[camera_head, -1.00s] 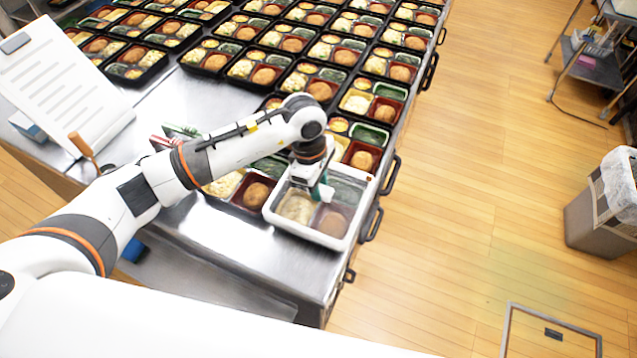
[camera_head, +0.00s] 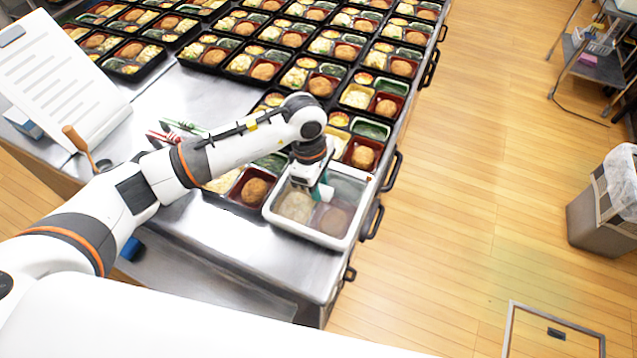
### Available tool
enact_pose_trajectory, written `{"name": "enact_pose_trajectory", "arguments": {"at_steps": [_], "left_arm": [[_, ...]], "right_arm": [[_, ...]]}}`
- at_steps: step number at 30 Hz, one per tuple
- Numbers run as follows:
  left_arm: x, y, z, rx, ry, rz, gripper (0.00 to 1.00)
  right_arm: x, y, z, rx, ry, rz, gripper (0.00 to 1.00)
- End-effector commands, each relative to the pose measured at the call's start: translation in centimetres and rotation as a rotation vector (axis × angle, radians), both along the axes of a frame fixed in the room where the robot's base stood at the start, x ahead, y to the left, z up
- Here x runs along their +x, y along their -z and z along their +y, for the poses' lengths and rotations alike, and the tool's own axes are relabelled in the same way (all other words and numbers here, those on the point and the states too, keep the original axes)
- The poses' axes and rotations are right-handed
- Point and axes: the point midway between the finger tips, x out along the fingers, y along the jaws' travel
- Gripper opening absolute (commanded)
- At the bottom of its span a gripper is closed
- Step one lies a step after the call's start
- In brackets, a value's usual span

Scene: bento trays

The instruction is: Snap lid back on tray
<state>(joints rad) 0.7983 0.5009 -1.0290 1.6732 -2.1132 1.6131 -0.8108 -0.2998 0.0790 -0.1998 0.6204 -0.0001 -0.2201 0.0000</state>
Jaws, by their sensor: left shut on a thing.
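The tray's lid (camera_head: 335,241) is a clear cover with a white rim, at the near right corner of the steel table. Food in several compartments shows cloudily through it; the tray underneath is mostly hidden by the lid. My left gripper (camera_head: 318,190) points down at the upper middle of the lid and is shut on it. The exact grip is partly hidden by the wrist. I cannot tell whether the rim is fully seated on the tray. My right gripper is not in view.
Open black bento trays (camera_head: 262,66) fill the far part of the steel table (camera_head: 232,232). Another tray with a brown croquette (camera_head: 254,190) sits just left of the lid. A clipboard (camera_head: 58,78) and wooden-handled tool (camera_head: 76,138) are at left. A bin (camera_head: 593,216) stands on the floor.

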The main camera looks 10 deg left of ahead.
Motion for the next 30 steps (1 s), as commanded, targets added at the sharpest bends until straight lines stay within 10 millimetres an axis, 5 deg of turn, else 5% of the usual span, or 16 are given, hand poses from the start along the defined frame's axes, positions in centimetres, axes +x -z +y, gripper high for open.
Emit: {"name": "enact_pose_trajectory", "arguments": {"at_steps": [25, 26, 30], "left_arm": [[0.01, 0.17, 0.00, 0.000, 0.000, 0.000, 0.06], [0.01, 0.17, 0.00, 0.000, 0.000, 0.000, 0.30], [0.01, 0.18, 0.00, 0.000, 0.000, 0.000, 0.52]], "right_arm": [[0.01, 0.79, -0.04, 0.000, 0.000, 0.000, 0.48], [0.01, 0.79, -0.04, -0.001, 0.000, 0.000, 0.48], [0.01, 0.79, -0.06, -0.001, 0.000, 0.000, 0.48]]}}
